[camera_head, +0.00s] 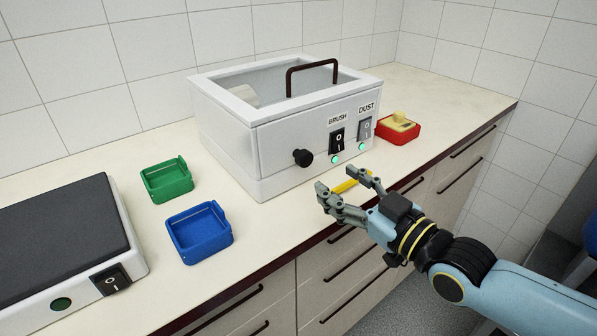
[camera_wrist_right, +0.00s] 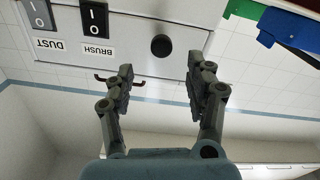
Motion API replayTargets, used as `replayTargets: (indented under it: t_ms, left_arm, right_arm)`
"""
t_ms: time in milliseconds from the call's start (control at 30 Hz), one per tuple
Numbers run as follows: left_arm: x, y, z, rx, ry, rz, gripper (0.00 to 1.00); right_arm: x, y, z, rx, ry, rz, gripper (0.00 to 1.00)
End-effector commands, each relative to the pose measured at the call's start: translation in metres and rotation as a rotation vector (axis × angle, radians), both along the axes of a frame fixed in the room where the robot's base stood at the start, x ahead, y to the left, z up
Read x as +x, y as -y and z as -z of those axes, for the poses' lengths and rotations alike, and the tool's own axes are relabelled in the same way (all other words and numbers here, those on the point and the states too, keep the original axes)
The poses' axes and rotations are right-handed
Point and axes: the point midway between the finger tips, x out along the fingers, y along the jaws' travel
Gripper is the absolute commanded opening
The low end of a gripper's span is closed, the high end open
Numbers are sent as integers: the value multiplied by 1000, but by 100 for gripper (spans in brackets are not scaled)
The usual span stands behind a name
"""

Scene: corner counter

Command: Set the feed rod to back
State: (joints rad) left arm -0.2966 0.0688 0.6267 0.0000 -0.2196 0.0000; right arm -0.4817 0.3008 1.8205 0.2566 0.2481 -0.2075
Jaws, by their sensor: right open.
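The feed rod shows as a round black knob (camera_head: 302,157) on the front face of a white box machine (camera_head: 232,150), left of its switches. The knob also shows in the right wrist view (camera_wrist_right: 161,47), ahead of the gap between my fingers. My right gripper (camera_head: 341,181) is open and empty, in front of the machine and to the right of the knob, apart from it. Its two fingers also show in the right wrist view (camera_wrist_right: 160,68). My left gripper is not in view.
BRUSH (camera_head: 337,139) and DUST (camera_head: 364,129) switches sit right of the knob. A yellow item (camera_head: 350,182) lies behind my right gripper, partly hidden. Green (camera_head: 168,185) and blue (camera_head: 205,245) trays stand left. A red tray (camera_head: 388,137) holds a yellow block.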

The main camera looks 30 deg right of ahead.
Motion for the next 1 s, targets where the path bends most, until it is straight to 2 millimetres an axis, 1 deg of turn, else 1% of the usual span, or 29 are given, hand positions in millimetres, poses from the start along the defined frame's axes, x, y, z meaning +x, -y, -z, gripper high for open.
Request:
replayTargets:
  t_ms: [33,100,333,400,600,933,967,1000]
  left_arm:
    - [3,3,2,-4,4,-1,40]
    - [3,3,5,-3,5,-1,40]
    - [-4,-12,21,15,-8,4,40]
    - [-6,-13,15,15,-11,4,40]
    - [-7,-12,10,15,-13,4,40]
    - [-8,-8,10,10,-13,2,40]
    - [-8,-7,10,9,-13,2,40]
    - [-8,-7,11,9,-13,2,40]
  right_arm:
    - [9,-1,-1,-1,5,1,55]
    - [23,-2,-1,0,6,2,55]
    - [72,-6,1,-1,4,2,55]
    - [80,-6,-2,0,1,4,55]
    - [95,-7,-2,0,0,2,55]
    - [98,-8,0,0,-1,1,55]
    - [98,-8,0,0,-1,1,54]
    - [98,-8,0,0,-1,1,48]
